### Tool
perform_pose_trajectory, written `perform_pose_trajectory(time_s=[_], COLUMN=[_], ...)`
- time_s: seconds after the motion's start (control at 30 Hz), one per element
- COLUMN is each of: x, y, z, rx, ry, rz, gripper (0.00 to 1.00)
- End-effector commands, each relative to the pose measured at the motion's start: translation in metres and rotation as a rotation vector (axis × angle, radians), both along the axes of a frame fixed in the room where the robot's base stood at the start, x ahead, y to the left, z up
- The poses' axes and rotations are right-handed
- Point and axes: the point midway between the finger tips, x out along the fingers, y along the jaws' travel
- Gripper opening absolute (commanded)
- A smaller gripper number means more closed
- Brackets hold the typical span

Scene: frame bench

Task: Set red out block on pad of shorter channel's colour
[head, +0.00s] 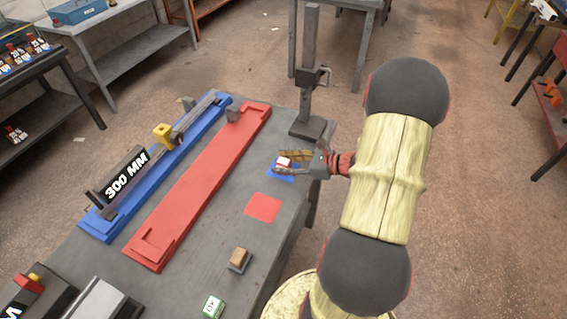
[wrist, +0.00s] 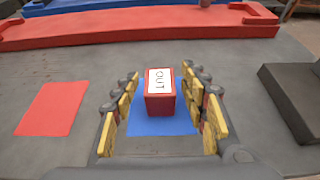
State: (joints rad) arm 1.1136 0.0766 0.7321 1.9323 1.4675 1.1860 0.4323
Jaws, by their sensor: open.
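The red block with a white OUT label (wrist: 159,100) sits upright on the blue pad (wrist: 140,128) in the wrist view. My gripper (wrist: 165,110) is open, with one finger on each side of the block and a gap visible on both sides. In the head view the block (head: 284,161) is partly hidden by my gripper (head: 282,163). The red pad (head: 263,208) is bare. The red channel (head: 200,185) and blue channel (head: 112,226) lie side by side on the bench. A bar marked 300 MM (head: 126,175) lies along the blue channel.
A dark upright post on a base (head: 308,127) stands just beyond the blue pad. A small tan-topped block (head: 239,257) and a green-and-white item (head: 213,305) are near the bench's front. Bare bench lies between the red channel and the pads.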

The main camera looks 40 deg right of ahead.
Motion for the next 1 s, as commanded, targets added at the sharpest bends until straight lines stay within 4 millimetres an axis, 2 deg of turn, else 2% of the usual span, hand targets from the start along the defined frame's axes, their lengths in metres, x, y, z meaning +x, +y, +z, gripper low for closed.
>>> perform_pose_trajectory(time_s=[0.4, 0.6, 0.87, 1.0], x=[-0.067, -0.092, -0.101, -0.092], y=[-0.029, -0.039, -0.042, -0.024], z=[0.032, 0.042, 0.045, 0.054], rx=[0.0, -0.001, -0.001, -0.051], ry=[0.001, 0.001, 0.001, 0.012], rz=[-0.005, -0.004, 0.001, 0.078], gripper=[0.44, 0.44, 0.44, 0.44])
